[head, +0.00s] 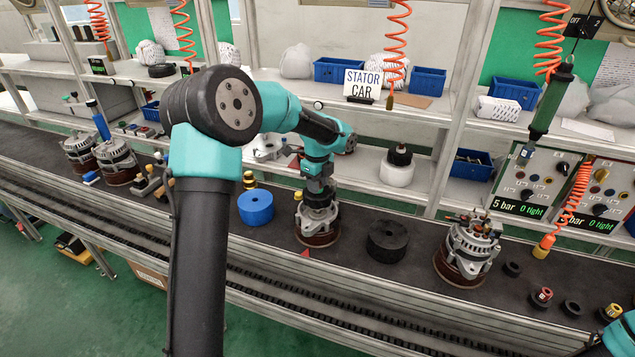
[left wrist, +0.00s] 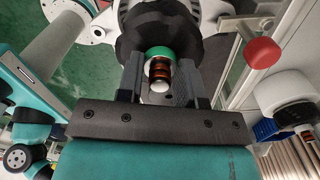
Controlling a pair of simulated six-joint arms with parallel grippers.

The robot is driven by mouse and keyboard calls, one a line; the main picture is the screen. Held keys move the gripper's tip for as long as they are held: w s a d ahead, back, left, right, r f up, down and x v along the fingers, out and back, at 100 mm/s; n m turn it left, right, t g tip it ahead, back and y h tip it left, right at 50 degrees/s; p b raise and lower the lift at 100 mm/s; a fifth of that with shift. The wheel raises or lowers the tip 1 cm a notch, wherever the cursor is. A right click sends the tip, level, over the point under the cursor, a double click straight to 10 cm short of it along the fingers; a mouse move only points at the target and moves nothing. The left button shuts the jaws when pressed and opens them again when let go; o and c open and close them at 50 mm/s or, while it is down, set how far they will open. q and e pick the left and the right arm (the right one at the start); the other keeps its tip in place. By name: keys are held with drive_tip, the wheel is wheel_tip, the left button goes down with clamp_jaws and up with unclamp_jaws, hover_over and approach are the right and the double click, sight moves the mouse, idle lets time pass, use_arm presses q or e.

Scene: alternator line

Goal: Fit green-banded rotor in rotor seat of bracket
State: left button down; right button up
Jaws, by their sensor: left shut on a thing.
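My left gripper (head: 318,188) points down over the middle bracket (head: 300,224), a silver casting on a round brown base. In the left wrist view my left gripper (left wrist: 166,78) is shut on the green-banded rotor (left wrist: 158,53). Its shaft end shows a green band, copper-coloured rings and a pale tip between the fingers. The rotor's dark body lies beyond the fingertips, in front of the pale bracket (left wrist: 207,10). Whether the rotor is down in the seat is hidden. A piece of my right arm shows at the lower right corner; its jaws cannot be made out.
A blue round block (head: 256,207) stands left of the bracket and a black one (head: 387,241) right of it. Another alternator unit (head: 470,249) stands further right. A red-knobbed lever (left wrist: 261,52) rises near the gripper. Shelves run behind.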

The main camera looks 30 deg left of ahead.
use_arm(q)
drive_tip(key=shift+f, duration=1.7)
idle(0.8)
drive_tip(key=c, duration=0.8)
unclamp_jaws()
drive_tip(key=shift+o, duration=0.5)
drive_tip(key=shift+s+f, duration=0.1)
drive_tip(key=shift+f, duration=0.15)
wheel_tip(320, 180, up, 18)
drive_tip(key=shift+f, duration=0.15)
